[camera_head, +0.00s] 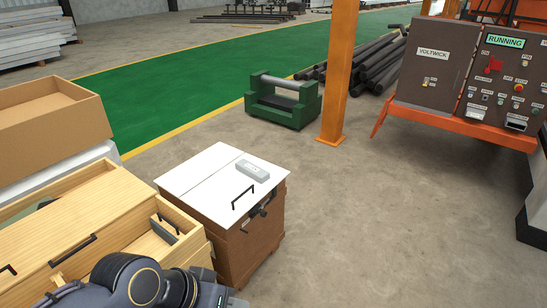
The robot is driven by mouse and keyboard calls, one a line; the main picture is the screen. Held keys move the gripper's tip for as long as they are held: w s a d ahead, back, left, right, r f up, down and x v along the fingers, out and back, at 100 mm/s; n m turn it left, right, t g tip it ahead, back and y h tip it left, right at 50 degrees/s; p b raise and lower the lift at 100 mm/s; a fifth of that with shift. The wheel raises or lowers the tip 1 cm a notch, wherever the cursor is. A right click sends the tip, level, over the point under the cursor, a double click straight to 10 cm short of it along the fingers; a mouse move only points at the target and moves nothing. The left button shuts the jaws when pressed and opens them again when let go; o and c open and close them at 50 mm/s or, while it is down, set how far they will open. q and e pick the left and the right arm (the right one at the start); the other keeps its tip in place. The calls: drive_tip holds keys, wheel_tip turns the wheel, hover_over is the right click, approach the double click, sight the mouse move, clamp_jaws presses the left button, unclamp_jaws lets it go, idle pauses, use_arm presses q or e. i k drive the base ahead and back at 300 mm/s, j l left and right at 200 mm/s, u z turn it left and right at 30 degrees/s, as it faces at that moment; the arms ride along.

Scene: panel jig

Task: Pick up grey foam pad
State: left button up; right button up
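A light grey rectangular block (252,170) lies flat on the white top of a brown cabinet, near its right edge; it may be the grey foam pad. A darker grey flat piece (164,231) sits inside an open compartment of the wooden drawer unit, partly hidden by its wall. I cannot tell for sure which one is the foam pad. Dark links of my own arm show at the bottom left, in front of the wooden unit. Neither gripper's fingers show in the picture.
The brown cabinet (238,246) has black handles on its top and front. The wooden drawer unit (85,231) stands beside it on the left. A green machine (284,112), an orange post (339,75) and a control panel (497,82) stand beyond.

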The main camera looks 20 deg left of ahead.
sight(258, 173)
drive_tip(key=i+u, duration=0.25)
drive_tip(key=i, duration=0.2)
drive_tip(key=i+l+u, duration=0.3)
drive_tip(key=i, duration=0.2)
drive_tip(key=i+u, duration=0.25)
drive_tip(key=u, duration=0.2)
drive_tip(key=i+u, duration=0.25)
drive_tip(key=u, duration=0.15)
drive_tip(key=i+u, duration=0.2)
drive_tip(key=u, duration=0.25)
drive_tip(key=i+l+u, duration=0.2)
drive_tip(key=u, duration=0.2)
drive_tip(key=i+l+u, duration=0.55)
drive_tip(key=k, duration=0.1)
